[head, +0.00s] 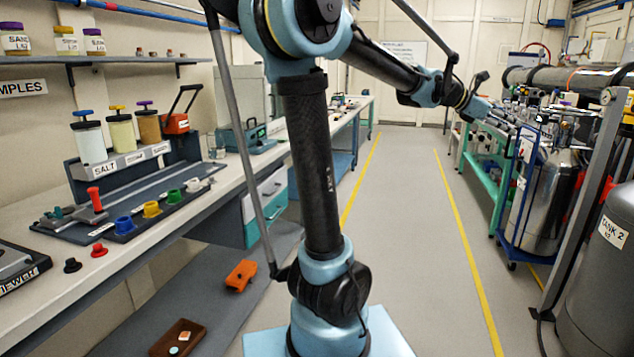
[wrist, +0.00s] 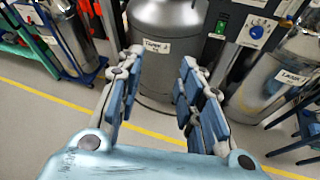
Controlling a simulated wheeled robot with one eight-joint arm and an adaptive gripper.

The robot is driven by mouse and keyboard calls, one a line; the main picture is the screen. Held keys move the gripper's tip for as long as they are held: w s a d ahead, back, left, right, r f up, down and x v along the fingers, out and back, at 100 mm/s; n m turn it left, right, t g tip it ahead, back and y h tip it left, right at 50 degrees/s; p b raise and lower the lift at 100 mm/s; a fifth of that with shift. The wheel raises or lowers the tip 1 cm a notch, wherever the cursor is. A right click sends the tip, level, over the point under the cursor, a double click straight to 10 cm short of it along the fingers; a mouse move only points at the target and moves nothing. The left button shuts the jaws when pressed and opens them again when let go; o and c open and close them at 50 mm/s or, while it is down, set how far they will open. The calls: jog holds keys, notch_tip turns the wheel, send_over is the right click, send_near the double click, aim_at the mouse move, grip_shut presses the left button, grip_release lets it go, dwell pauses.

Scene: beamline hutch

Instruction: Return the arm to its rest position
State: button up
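My arm rises from its blue base in the middle of the head view and reaches out to the right, over the floor. My gripper (head: 503,124) is at its far end, near the tanks and equipment on the right. In the wrist view my gripper (wrist: 160,60) has its two blue-padded fingers spread apart, with nothing between them. Behind the fingers stands a grey metal tank (wrist: 165,35) with a label; the gap between fingers and tank is hard to judge.
A bench (head: 225,185) with sample dispensers (head: 122,130) and coloured cups runs along the left. A grey tank labelled TANK 2 (head: 605,270) and a steel tank (head: 545,200) stand at the right. The aisle between yellow floor lines (head: 465,240) is clear.

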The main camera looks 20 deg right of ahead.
jog(key=w+a+f+m+t+y, duration=0.25)
jog(key=a+f, duration=0.25)
jog(key=a, duration=0.5)
jog(key=w+a+f+m+t+y, duration=0.15)
jog(key=w+a+f, duration=0.35)
jog(key=a, duration=0.5)
jog(key=w+a+f+m+t+y, duration=0.1)
jog(key=w+a+f+m, duration=0.15)
jog(key=a+f, duration=0.55)
jog(key=s+a+f+m+y, duration=0.2)
jog(key=a+f, duration=0.3)
jog(key=a, duration=0.5)
jog(key=s+a+f+m+y, duration=0.2)
jog(key=a+f, duration=0.4)
jog(key=a, duration=0.5)
jog(key=s+a+f+m+y, duration=0.2)
jog(key=s+a+f+y, duration=0.2)
jog(key=a, duration=0.6)
jog(key=shift+s+a+f+t, duration=0.4)
jog(key=shift+s+f, duration=0.25)
jog(key=shift+s, duration=0.15)
